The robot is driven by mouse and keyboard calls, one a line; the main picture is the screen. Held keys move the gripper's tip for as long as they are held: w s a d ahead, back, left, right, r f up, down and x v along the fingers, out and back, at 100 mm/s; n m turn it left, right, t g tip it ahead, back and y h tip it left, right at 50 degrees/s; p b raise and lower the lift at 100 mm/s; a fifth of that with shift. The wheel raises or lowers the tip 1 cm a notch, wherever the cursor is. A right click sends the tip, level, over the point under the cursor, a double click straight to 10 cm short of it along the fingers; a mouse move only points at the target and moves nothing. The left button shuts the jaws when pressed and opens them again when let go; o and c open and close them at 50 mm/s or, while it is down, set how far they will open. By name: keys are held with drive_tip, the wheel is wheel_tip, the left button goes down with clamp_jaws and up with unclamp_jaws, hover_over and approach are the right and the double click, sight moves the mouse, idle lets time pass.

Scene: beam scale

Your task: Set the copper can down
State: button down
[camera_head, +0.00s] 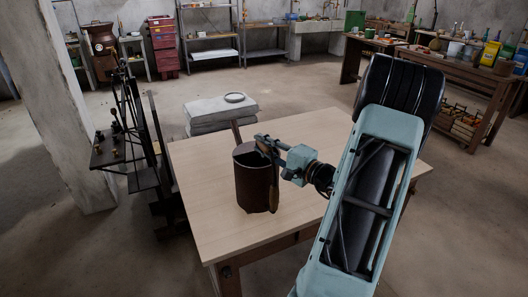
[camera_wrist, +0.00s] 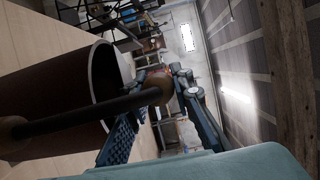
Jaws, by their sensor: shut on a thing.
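The copper can (camera_head: 252,185), a dark reddish-brown open cylinder, is upright over the pale wooden table (camera_head: 320,135), left of my arm. Whether its base touches the tabletop or hangs just above it, I cannot tell. My gripper (camera_head: 264,146) is at the can's rim on its right side. In the wrist view the can (camera_wrist: 50,100) fills the left, with its pale rim facing the fingers. My gripper (camera_wrist: 160,105) is shut on the can's dark handle bar (camera_wrist: 85,108), near a brown rounded end. The fingers partly hide that end.
A dark beam scale (camera_head: 125,135) stands left of the table. Grey slabs (camera_head: 220,112) with a ring on top lie behind it. The right and front of the tabletop are clear. Shelves and a cluttered workbench (camera_head: 455,70) stand farther back.

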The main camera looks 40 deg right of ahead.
drive_tip(key=shift+f, duration=1.3)
drive_tip(key=c, duration=1.7)
unclamp_jaws()
drive_tip(key=shift+s+f, duration=0.1)
drive_tip(key=shift+s+d, duration=0.1)
drive_tip(key=s, duration=0.4)
drive_tip(key=s+d+b, duration=0.1)
drive_tip(key=s, duration=0.6)
drive_tip(key=shift+s+d+b, duration=0.15)
drive_tip(key=shift+s+b, duration=0.2)
drive_tip(key=shift+b, duration=0.05)
